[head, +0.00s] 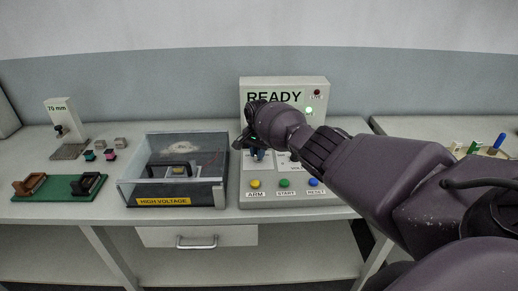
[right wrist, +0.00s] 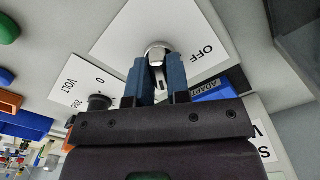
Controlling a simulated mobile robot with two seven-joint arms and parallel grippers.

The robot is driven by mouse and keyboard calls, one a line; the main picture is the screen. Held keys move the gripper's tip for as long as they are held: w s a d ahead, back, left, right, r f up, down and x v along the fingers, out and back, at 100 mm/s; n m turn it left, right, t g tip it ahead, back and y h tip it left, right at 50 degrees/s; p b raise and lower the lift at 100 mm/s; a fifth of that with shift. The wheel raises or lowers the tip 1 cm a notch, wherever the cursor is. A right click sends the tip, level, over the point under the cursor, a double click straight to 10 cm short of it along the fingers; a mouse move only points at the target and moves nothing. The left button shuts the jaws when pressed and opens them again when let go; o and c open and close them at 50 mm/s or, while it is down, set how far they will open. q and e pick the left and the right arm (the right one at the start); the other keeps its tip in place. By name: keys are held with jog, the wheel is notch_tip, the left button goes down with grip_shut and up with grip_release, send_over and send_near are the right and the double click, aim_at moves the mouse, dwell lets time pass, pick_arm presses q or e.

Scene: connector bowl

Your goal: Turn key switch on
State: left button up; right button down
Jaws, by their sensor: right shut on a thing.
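The key switch (right wrist: 157,52) has a round metal collar on a white plate marked OFF (right wrist: 208,48). My right gripper (right wrist: 161,75) is shut on the key of this switch, with its blue fingers on either side. The key itself is mostly hidden between the fingers. In the head view my right gripper (head: 257,153) is at the front of the control panel (head: 246,172), and my wrist hides the switch there. My left gripper is in neither view.
Yellow ARM (head: 255,184), green START (head: 284,183) and blue RESET (head: 313,182) buttons line the panel's front. A black VOLT knob (right wrist: 98,102) is close to my gripper. A clear HIGH VOLTAGE box (head: 215,170) stands left of the panel. The READY display (head: 274,97) rises behind.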

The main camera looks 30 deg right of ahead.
jog(key=shift+m+p, duration=0.5)
jog(key=shift+m, duration=0.7)
jog(key=c, duration=1.1)
grip_release()
